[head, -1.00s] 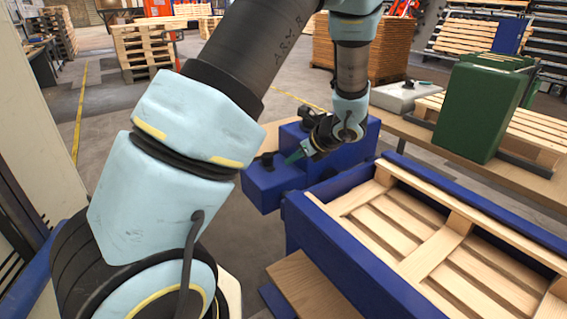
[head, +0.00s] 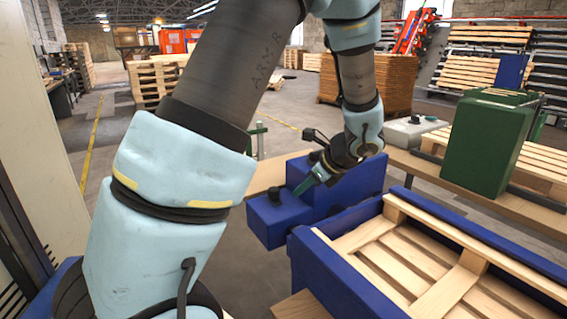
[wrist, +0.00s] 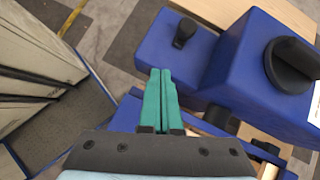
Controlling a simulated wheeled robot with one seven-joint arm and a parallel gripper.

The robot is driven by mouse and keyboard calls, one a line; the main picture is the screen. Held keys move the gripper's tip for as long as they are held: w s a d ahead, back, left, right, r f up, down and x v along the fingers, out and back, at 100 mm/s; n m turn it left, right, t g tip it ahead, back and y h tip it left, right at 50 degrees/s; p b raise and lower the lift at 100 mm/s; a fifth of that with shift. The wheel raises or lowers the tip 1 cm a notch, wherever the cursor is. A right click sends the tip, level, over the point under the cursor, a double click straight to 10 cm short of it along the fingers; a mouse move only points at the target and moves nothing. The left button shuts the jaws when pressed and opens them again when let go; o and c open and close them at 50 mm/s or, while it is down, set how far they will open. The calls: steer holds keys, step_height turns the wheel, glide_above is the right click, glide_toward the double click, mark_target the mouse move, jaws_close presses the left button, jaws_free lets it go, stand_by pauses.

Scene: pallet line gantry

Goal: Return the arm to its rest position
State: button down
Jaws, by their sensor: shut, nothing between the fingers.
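My gripper (head: 298,191) has green fingers and hangs from my pale blue arm, in front of the blue machine housing (head: 352,183) in the head view. Its fingers point down and left, close to a black knob (head: 274,192) on the low blue block. In the wrist view, the two green fingers (wrist: 160,72) lie together and hold nothing. There the low blue block with its knob (wrist: 185,32) is just right of the fingertips, and a larger black knob (wrist: 290,63) is farther right. I cannot tell whether the fingers touch the housing.
A blue-framed bed (head: 345,273) holding a wooden pallet (head: 430,262) is at the lower right. A green box (head: 487,143) stands on a wooden bench behind it. Pallet stacks (head: 388,88) are at the back. In the wrist view, grey floor (wrist: 110,40) is open left of the fingers.

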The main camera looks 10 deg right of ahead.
steer(key=s+a+n+g+h, duration=0.1)
steer(key=s+a+n+h, duration=0.1)
steer(key=a+n, duration=0.4)
steer(key=s+a+r+n+g+h, duration=0.1)
steer(key=s+a+n, duration=0.4)
steer(key=n, duration=0.5)
steer(key=s+a+n+g+h, duration=0.2)
steer(key=s+a+n, duration=0.1)
steer(key=a+n, duration=0.4)
steer(key=shift+s+a+r+n+h, duration=0.3)
steer(key=shift+s+r+n, duration=0.05)
steer(key=shift+n, duration=0.75)
steer(key=c, duration=1.6)
jaws_free()
